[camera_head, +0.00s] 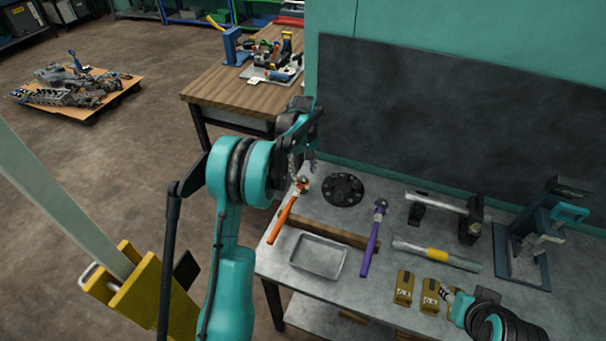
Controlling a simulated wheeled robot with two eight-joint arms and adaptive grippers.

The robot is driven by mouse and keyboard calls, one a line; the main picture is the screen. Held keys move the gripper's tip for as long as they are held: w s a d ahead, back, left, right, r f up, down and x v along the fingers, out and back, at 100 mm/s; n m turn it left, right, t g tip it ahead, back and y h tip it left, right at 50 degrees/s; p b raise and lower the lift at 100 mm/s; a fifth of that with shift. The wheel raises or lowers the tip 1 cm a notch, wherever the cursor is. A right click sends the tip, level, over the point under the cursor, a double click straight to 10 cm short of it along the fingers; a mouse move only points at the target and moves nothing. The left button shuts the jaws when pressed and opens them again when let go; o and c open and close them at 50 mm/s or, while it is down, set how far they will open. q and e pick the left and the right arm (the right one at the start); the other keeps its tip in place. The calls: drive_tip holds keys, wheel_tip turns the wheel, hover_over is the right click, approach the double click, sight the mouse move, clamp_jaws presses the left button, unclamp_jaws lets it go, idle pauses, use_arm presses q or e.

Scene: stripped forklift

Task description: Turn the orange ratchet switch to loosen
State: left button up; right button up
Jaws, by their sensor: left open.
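The orange ratchet (281,222) lies on the grey workbench (375,285), near its left edge. Its round metal head points away from me, and its handle points toward the front left. The switch on the head is too small to make out. My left gripper (302,168) is open and points down, with its fingers just above and beside the ratchet head. I cannot tell whether they touch it. A purple ratchet (372,240) lies to the right. My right gripper (449,294) is low at the right, small and partly hidden by its arm, beside the yellow blocks.
Yellow blocks (403,288), a yellow-banded bar (436,255) and a blue-grey press (530,245) occupy the right. A wooden table (225,90) stands behind.

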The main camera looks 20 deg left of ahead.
sight(304, 180)
use_arm(q)
wheel_tip(304, 180, up, 9)
drive_tip(key=shift+r, duration=0.2)
idle(0.3)
drive_tip(key=s+d+r+m+t, duration=0.2)
drive_tip(key=s+d+r, duration=0.2)
drive_tip(key=s, duration=0.3)
drive_tip(key=s+d+r+m+t, duration=0.1)
drive_tip(key=s+d+r+m, duration=0.25)
drive_tip(key=s, duration=0.35)
drive_tip(key=s+d+f+m+t, duration=0.2)
drive_tip(key=s+d, duration=0.1)
drive_tip(key=s, duration=0.5)
drive_tip(key=s+d+f+m+t, duration=0.2)
drive_tip(key=s+d+f, duration=0.1)
drive_tip(key=s, duration=0.5)
